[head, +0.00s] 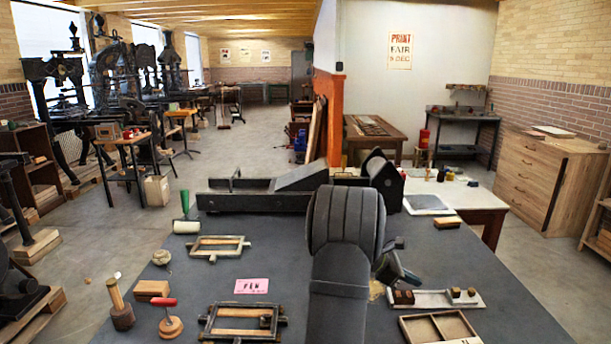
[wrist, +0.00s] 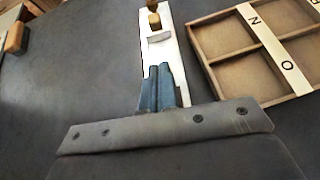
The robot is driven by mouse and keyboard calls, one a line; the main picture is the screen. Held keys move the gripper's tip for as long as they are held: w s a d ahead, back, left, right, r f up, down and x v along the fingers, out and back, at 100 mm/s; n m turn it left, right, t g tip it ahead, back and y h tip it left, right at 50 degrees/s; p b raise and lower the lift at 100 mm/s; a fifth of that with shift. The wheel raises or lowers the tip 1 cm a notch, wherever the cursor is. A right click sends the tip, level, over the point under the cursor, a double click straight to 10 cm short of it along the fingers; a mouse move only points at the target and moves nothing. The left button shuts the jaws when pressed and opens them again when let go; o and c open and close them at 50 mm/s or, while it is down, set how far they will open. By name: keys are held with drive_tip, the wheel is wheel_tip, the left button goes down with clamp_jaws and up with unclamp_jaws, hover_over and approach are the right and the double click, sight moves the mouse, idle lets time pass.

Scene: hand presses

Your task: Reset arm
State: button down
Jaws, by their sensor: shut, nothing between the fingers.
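My gripper (wrist: 160,72) shows in the wrist view with its two blue-grey fingers together and nothing between them. It is over the near end of a white strip (wrist: 152,95) that carries small wooden blocks (wrist: 153,20) and a grey piece. I cannot tell how far above the strip the fingers are. In the head view my arm stands in the middle of the dark table and hides part of it. The same strip (head: 435,302) shows there to the right of the arm, with dark and brown blocks on it.
A compartmented wooden tray (wrist: 201,45) lies right of the strip, with a lettered strip across it. In the head view, a pink card (head: 252,286), wooden frames (head: 218,240), a roller (head: 186,227) and a red-handled tool (head: 171,326) lie left. A long black press (head: 255,200) crosses the back.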

approach(452, 291)
drive_tip(key=d+f, duration=0.2)
drive_tip(key=f, duration=0.1)
drive_tip(key=shift+s+d+f, duration=0.1)
drive_tip(key=shift+d+f, duration=0.1)
drive_tip(key=shift+f, duration=0.1)
drive_tip(key=d, duration=0.3)
drive_tip(key=shift+s+d+r, duration=0.1)
drive_tip(key=shift+d, duration=0.15)
drive_tip(key=a, duration=0.9)
drive_tip(key=w+a, duration=0.1)
drive_tip(key=a, duration=0.4)
drive_tip(key=shift+a, duration=0.1)
drive_tip(key=v, duration=1)
drive_tip(key=s+d+r+m+y, duration=0.3)
drive_tip(key=d+r+m+y, duration=0.3)
drive_tip(key=d+y, duration=0.1)
drive_tip(key=shift+d, duration=0.85)
drive_tip(key=shift+s, duration=0.15)
